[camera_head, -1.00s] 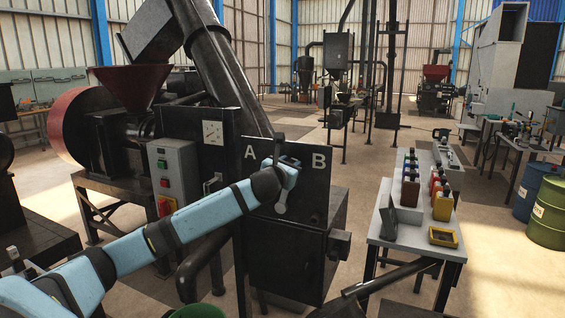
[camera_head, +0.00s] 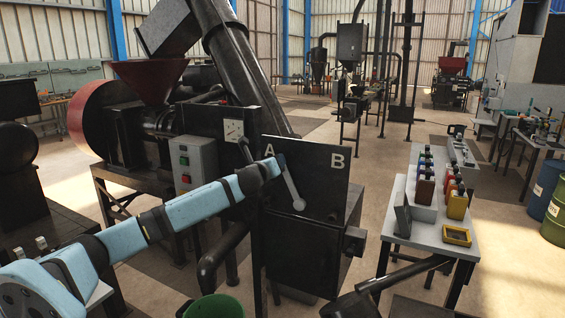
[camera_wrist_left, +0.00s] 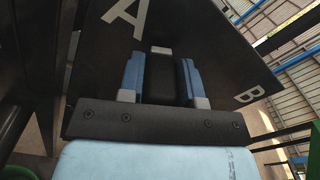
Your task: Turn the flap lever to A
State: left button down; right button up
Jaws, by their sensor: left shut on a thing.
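The flap lever (camera_head: 292,190) is a grey bar on an upright dark panel (camera_head: 325,165) with a white letter A (camera_head: 269,149) at the left and B (camera_head: 337,160) at the right. Its rounded lower end is in view, and it leans up and left towards A. My left gripper (camera_head: 278,162) is shut on its upper part, just beside the A, and hides part of it. In the left wrist view, the blue fingers (camera_wrist_left: 160,80) stand on both sides of a dark grip, with A above left and B at the right. My right gripper is not in view.
A grey switch box (camera_head: 194,165) and a machine with a red hopper (camera_head: 150,80) stand left of the panel. A table (camera_head: 430,235) with several coloured bottles is at the right. A green bucket (camera_head: 214,307) is below my arm. Open floor lies behind.

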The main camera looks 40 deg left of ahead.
pick_arm(q)
jog(key=shift+s+a+f+n, duration=0.1)
jog(key=shift+a+f+n, duration=0.05)
jog(key=shift+a+n, duration=0.2)
dwell(0.3)
jog(key=c, duration=0.9)
grip_release()
jog(key=shift+o, duration=0.5)
jog(key=shift+a+f, duration=0.1)
jog(key=shift+a, duration=0.1)
jog(key=shift+s+d, duration=0.1)
